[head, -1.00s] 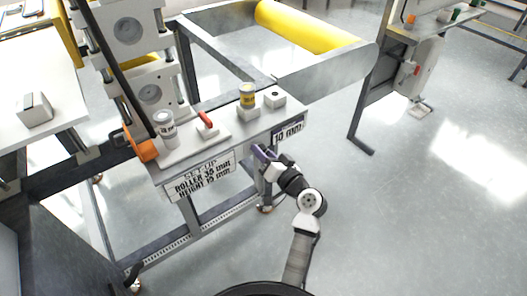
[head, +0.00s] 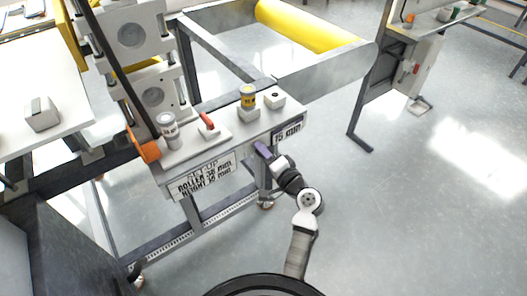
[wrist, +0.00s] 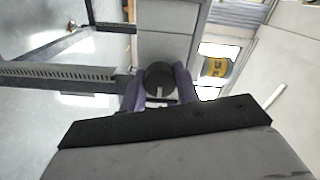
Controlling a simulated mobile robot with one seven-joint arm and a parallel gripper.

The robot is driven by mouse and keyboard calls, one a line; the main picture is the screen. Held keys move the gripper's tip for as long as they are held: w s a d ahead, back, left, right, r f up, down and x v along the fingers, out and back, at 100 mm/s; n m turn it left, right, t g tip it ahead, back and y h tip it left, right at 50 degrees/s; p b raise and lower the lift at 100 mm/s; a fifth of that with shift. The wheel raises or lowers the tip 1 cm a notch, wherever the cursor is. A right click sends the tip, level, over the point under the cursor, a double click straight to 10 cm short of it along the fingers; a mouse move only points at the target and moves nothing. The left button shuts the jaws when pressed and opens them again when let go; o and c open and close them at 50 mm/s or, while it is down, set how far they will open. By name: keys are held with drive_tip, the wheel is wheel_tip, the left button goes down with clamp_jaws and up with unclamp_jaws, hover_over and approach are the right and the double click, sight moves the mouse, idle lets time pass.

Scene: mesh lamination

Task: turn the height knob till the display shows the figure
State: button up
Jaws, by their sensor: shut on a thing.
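The height knob (wrist: 159,75) is a dark round knob on the front face of the grey machine bench, seen in the wrist view between my purple fingers. My gripper (wrist: 160,92) is shut on it, with one finger on each side. In the head view my gripper (head: 263,150) is at the bench front and hides the knob. The display (head: 288,132), right of the gripper, appears to read 15 mm. The set-up card (head: 203,178) on the bench front names a roller of about 35 mm and a height of 15 mm; its print is slightly blurred.
On the bench top (head: 225,145) stand a white-grey roller (head: 167,127), a red-handled switch (head: 208,122), a yellow-banded roller (head: 248,97) and a small white box (head: 274,99). An orange part (head: 147,148) is at the bench's left.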

idle(0.3)
drive_tip(key=o, duration=1)
drive_tip(key=b+v, duration=0.3)
drive_tip(key=v, duration=1.1)
